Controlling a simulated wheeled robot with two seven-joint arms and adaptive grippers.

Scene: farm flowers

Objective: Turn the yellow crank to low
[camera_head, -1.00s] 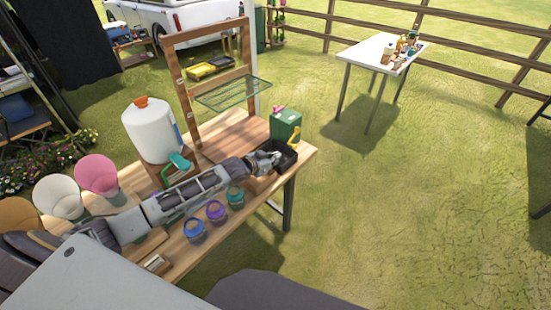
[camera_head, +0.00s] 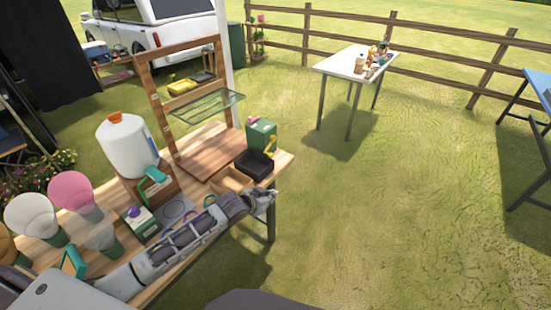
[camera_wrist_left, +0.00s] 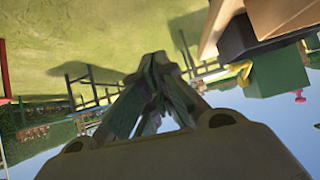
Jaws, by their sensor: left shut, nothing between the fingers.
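The yellow crank (camera_head: 270,146) is on the front of a green box (camera_head: 262,132) at the table's far right end. The crank also shows in the left wrist view (camera_wrist_left: 238,72), to the right of the fingers, with the green box (camera_wrist_left: 282,72) beside it. My left gripper (camera_head: 270,197) is shut and empty, apart from the crank, by the table's front right edge. In the left wrist view its fingertips (camera_wrist_left: 156,60) come together. I cannot read the crank's setting. The right gripper is out of view.
A black tray (camera_head: 254,164) sits before the green box, between it and my left gripper. A wooden frame with a mesh shelf (camera_head: 208,106) stands left of the box. A white jug (camera_head: 127,147) is farther left. Open grass lies right of the table.

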